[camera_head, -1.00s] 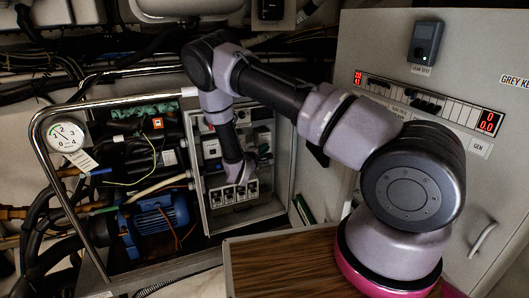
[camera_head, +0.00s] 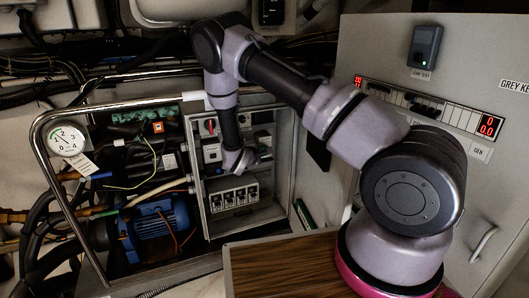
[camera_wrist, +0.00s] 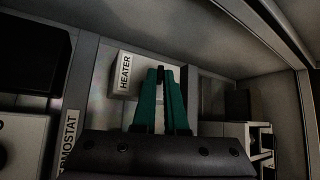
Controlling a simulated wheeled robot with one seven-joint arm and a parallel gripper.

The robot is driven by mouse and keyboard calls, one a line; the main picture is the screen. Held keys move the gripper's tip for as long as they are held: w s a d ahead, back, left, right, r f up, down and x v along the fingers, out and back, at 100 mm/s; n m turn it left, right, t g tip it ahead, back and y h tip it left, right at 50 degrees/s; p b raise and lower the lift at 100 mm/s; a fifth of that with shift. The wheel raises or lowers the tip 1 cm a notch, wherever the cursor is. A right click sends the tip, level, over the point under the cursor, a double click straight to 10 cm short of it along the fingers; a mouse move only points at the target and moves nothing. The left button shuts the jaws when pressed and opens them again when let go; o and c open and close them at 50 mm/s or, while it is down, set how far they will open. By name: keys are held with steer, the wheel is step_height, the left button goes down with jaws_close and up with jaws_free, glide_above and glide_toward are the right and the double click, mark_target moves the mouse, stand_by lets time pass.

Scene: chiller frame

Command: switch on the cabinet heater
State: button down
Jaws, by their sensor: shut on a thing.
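In the wrist view, my gripper (camera_wrist: 163,80) has teal fingers close together inside the cabinet. They are shut on a small dark part (camera_wrist: 168,75), which looks like the heater's switch lever. Its position is hard to read because the fingers cover most of it. A white label reading HEATER (camera_wrist: 125,73) is just left of the fingertips. In the head view, the end of my arm reaches into the open grey cabinet (camera_head: 288,165); the fingers and the heater switch cannot be made out there.
A THERMOSTAT label (camera_wrist: 68,140) stands at left in the wrist view. A row of sockets (camera_head: 234,197) is below my wrist. A blue motor (camera_head: 155,220), a gauge (camera_head: 66,139) and a bent metal rail (camera_head: 70,205) are left of the cabinet. A wooden top (camera_head: 285,265) is in front.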

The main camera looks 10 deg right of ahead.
steer(key=c, duration=1.2)
jaws_free()
steer(key=shift+c, duration=0.2)
steer(key=shift+a, duration=0.1)
steer(key=v, duration=1)
steer(key=shift+s+a, duration=0.15)
steer(key=shift+s, duration=0.2)
